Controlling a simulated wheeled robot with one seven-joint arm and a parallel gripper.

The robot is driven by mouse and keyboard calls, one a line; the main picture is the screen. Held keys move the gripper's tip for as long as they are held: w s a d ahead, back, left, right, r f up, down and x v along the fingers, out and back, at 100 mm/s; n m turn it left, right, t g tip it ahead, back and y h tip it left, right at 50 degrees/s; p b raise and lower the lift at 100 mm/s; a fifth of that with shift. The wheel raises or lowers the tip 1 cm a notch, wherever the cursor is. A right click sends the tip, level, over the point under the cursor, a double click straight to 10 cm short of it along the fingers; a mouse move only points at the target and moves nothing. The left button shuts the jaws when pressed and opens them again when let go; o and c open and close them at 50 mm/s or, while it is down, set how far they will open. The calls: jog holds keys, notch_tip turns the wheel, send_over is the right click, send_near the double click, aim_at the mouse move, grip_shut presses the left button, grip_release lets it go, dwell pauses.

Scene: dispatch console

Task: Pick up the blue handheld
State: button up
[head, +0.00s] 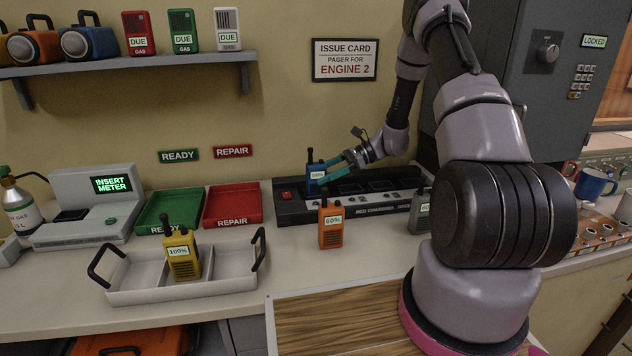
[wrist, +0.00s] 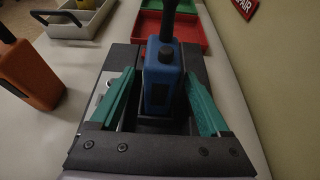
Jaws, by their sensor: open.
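The blue handheld (head: 314,170) stands upright at the left part of the black charging console (head: 292,209), its label reading 100%. In the wrist view the blue handheld (wrist: 162,82) stands between the two teal fingers of my gripper (wrist: 163,100), with a gap showing on each side. My gripper (head: 326,174) is open and reaches the handheld from the right in the head view. The handheld's lower part is partly hidden by a finger in the head view.
An orange handheld (head: 331,226) stands in front of the console, and a grey one (head: 420,212) stands to its right. A yellow handheld (head: 182,254) stands in a white divided tray (head: 232,285). Green (head: 150,216) and red (head: 232,190) trays lie to the left.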

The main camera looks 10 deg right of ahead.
jog(key=shift+x, duration=1.25)
grip_shut()
